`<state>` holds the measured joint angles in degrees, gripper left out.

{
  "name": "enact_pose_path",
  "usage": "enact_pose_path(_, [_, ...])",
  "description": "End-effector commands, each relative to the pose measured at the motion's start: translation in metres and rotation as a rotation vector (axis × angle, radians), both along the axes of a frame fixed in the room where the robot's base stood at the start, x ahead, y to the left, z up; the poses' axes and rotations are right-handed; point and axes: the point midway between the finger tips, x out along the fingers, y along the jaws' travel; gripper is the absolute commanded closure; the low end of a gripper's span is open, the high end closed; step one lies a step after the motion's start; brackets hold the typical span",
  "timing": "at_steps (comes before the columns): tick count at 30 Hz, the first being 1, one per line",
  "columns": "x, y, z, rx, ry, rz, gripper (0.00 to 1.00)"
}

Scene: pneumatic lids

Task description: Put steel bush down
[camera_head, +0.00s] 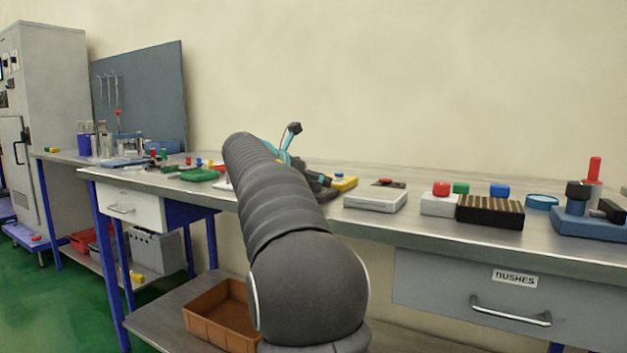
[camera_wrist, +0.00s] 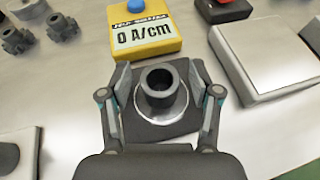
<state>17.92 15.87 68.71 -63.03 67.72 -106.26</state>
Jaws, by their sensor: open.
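In the wrist view the steel bush (camera_wrist: 160,86), a dark grey hollow cylinder with a flange, stands upright on a dark square pad (camera_wrist: 190,126) with a pale ring around the bush's foot. My gripper (camera_wrist: 162,90) is open, with one finger on each side of the bush. A gap shows between each finger and the bush. In the head view my arm hides the bush and most of my gripper.
A yellow meter (camera_wrist: 146,36) with a blue knob stands just behind the pad. A white flat box (camera_wrist: 262,62) lies to the right, and dark gear-like parts (camera_wrist: 62,27) lie at upper left. In the head view, a striped block (camera_head: 490,212) and a blue fixture (camera_head: 590,222) stand farther right on the bench.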

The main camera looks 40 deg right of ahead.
Motion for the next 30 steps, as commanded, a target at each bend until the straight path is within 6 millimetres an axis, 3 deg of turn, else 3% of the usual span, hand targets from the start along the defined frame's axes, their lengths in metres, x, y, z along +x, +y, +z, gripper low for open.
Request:
enact_pose_path(5, [-0.002, 0.014, 0.009, -0.001, -0.001, 0.003, 0.37])
enact_pose_path(19, [-0.014, 0.093, 0.042, -0.001, 0.000, 0.003, 0.37])
enact_pose_path(30, [-0.017, 0.110, 0.048, 0.000, 0.000, 0.000, 0.37])
